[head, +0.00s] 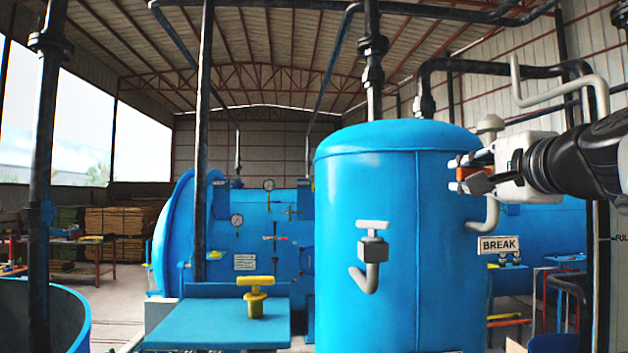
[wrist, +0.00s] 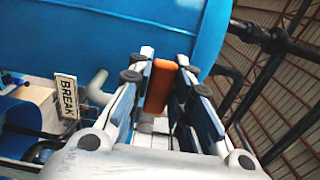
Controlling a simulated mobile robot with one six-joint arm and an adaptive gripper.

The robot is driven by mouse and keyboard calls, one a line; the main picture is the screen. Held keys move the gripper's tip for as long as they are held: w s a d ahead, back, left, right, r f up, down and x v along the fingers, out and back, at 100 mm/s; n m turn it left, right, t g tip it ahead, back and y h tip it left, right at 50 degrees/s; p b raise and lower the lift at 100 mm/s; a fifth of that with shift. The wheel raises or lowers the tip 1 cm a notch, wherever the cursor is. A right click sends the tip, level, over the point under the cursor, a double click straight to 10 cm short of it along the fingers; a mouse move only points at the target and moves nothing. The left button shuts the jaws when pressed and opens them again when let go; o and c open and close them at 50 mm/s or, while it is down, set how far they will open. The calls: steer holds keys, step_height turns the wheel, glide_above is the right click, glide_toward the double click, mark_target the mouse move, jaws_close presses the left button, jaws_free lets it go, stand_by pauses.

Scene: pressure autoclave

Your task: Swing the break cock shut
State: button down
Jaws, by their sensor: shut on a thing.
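The break cock's orange handle (wrist: 160,86) stands between my gripper's two fingers (wrist: 163,72) in the wrist view, and the fingers are shut on it. In the head view my gripper (head: 470,172) reaches in from the right, and a bit of the orange handle (head: 465,173) shows between the fingertips beside the blue vessel. The cock's body is hidden behind the gripper. A grey outlet elbow (head: 488,216) comes out below it. The white BREAK sign (head: 498,244) is lower right of it and also shows in the wrist view (wrist: 66,96).
The upright blue vessel (head: 385,230) stands close to the left of my gripper. A grey-handled cock (head: 372,247) is on its front. A yellow-handled valve (head: 256,296) stands on the blue platform at lower left. Dark pipes (head: 500,67) run above my arm.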

steer(key=shift+f, duration=0.1)
steer(key=c, duration=1.4)
jaws_free()
steer(key=shift+c, duration=0.2)
steer(key=shift+r, duration=5)
